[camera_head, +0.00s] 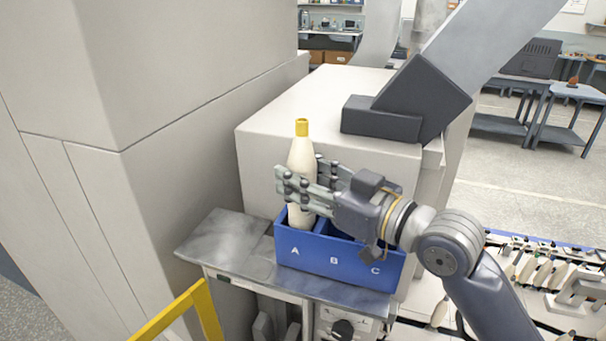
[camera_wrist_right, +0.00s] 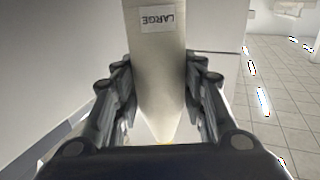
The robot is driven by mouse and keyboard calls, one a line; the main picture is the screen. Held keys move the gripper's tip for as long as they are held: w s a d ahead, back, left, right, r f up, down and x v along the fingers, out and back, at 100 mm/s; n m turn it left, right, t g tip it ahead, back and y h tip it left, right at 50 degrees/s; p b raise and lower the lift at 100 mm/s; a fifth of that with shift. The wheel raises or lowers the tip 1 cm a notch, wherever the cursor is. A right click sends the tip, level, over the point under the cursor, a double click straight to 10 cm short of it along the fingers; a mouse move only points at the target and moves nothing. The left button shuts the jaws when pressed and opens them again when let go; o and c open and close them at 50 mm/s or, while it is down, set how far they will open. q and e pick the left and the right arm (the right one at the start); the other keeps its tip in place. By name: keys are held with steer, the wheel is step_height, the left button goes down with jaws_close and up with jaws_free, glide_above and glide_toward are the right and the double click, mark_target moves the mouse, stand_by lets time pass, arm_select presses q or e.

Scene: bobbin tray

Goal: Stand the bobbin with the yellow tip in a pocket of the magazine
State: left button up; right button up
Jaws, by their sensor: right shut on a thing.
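The bobbin (camera_head: 301,153) is cream with a yellow tip and stands upright in the head view. Its lower end is inside pocket A of the blue magazine (camera_head: 330,264), hidden behind the front wall. I cannot tell whether it touches the pocket floor. My right gripper (camera_head: 300,183) comes from the right and is shut around the bobbin's middle. In the right wrist view the bobbin (camera_wrist_right: 156,70) is between the two fingers (camera_wrist_right: 160,100), with a label reading LARGE. My left gripper is not in view.
The magazine stands on a small metal table (camera_head: 225,245), with pockets B and C to the right of A. A grey machine wall (camera_head: 150,120) is close on the left, and a pale cabinet (camera_head: 300,95) stands behind. A yellow rail (camera_head: 180,312) is at the front left.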

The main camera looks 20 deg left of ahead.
steer(key=shift+f+b, duration=1.55)
steer(key=shift+f, duration=0.9)
steer(key=o, duration=1.2)
steer(key=shift+d, duration=0.15)
